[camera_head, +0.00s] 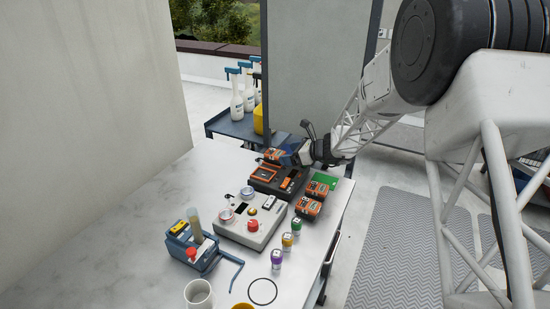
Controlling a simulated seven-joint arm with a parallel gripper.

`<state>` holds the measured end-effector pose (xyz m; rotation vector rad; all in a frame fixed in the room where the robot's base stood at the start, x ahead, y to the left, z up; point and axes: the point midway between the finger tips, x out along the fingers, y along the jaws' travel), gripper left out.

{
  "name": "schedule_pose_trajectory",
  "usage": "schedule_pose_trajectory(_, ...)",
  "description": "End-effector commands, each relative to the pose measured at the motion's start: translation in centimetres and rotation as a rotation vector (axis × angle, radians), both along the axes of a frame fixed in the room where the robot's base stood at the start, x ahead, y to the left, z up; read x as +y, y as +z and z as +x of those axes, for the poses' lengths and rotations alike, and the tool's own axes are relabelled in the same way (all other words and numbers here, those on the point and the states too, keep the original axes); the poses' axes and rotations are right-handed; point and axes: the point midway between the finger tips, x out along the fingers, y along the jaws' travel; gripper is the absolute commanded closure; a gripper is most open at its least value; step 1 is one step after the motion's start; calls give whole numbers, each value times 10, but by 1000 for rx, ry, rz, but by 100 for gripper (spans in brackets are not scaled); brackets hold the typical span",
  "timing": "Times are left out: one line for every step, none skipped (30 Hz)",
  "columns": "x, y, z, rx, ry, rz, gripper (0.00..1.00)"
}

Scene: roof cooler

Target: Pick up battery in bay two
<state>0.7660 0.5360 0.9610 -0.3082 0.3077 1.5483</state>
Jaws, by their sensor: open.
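A dark charger (263,187) with orange parts sits towards the back of the white table. One orange block, which looks like a battery (271,154), shows at its back edge beside my gripper. Two more orange and black batteries (318,189) (308,208) stand to the right of the charger. My gripper (286,155) is open, over or just behind the charger's back right part. The gripper and wrist hide part of the charger's back. I cannot tell which bay is bay two, or whether my fingers touch anything.
A grey box with a red button (253,226) stands in front of the charger. A blue caddy (205,259) is at left, small capped bottles (287,241) at right, and a cup (198,294) in front. A green board (326,179) lies behind the two batteries. A cart with white bottles (237,106) stands behind.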

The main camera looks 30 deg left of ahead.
Motion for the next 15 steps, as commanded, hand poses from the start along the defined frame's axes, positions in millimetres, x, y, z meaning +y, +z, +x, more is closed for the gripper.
schedule_pose_trajectory(0, 0, 0, 0, 0, 0, 11)
schedule_pose_trajectory(0, 0, 0, 0, 0, 0, 11)
schedule_pose_trajectory(0, 0, 0, 0, 0, 0, 11)
schedule_pose_trajectory(0, 0, 0, 0, 0, 0, 11)
schedule_pose_trajectory(1, -1, 0, 0, 0, 0, 11)
schedule_pose_trajectory(2, -1, 0, 0, 1, 0, 11)
schedule_pose_trajectory(3, -2, 0, 0, 1, 0, 11)
schedule_pose_trajectory(4, -3, 0, 0, 1, 0, 11)
schedule_pose_trajectory(6, -4, 1, 0, 1, -1, 11)
schedule_pose_trajectory(8, -6, 1, 0, 1, -1, 11)
schedule_pose_trajectory(10, -7, 1, 1, 2, -1, 11)
schedule_pose_trajectory(14, -9, 1, 1, 2, -1, 11)
schedule_pose_trajectory(16, -11, 2, 1, 2, -1, 11)
schedule_pose_trajectory(19, -12, 2, 1, 2, -1, 11)
schedule_pose_trajectory(23, -14, 2, 1, 2, 0, 11)
